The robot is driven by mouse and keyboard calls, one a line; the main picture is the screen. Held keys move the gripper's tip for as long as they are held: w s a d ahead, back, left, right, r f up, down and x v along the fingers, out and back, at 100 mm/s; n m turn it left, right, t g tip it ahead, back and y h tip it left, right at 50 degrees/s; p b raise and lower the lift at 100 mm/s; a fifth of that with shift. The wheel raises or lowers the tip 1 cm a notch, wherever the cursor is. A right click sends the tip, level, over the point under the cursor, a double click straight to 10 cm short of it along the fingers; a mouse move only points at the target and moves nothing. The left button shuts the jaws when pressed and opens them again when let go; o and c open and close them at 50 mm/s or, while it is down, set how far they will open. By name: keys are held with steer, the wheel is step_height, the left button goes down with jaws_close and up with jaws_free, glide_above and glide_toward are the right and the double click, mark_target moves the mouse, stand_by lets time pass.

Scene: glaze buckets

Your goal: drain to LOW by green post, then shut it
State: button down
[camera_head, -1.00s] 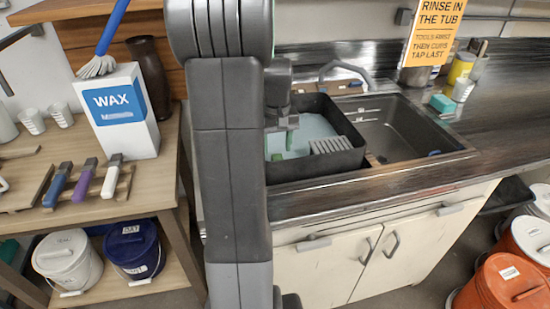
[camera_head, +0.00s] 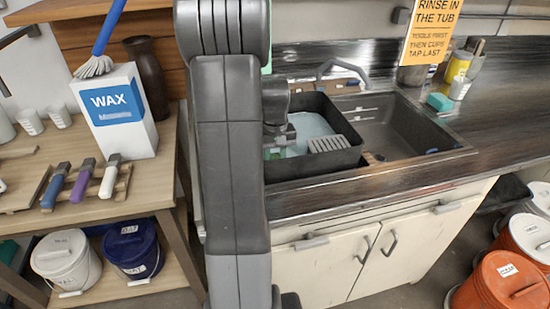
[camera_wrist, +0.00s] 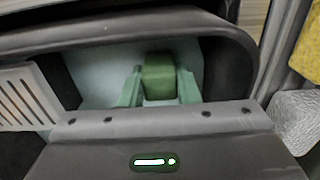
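The black tub (camera_head: 315,168) sits in the left part of the sink and holds pale bluish water (camera_head: 312,126). In the wrist view, a green block-shaped post top (camera_wrist: 159,78) stands in the pale water (camera_wrist: 105,62). My gripper (camera_wrist: 160,88) has its two light green fingers on either side of this post, open around it; any contact is too fine to see. In the head view my gripper (camera_head: 280,150) is low inside the tub's left part, and my arm hides that side. The post is not clearly visible there.
A grey slotted piece (camera_head: 328,144) is at the tub's right side, also seen in the wrist view (camera_wrist: 25,97). The empty sink basin (camera_head: 400,130) is to the right, with a faucet (camera_head: 340,66) behind. A wax box (camera_head: 116,110) stands on the left table.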

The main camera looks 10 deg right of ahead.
steer(key=shift+r+p, duration=1.15)
steer(key=shift+r, duration=0.65)
steer(key=shift+w+f, duration=0.1)
steer(key=c, duration=1.1)
jaws_free()
step_height(320, 180, up, 14)
steer(key=shift+f, duration=0.1)
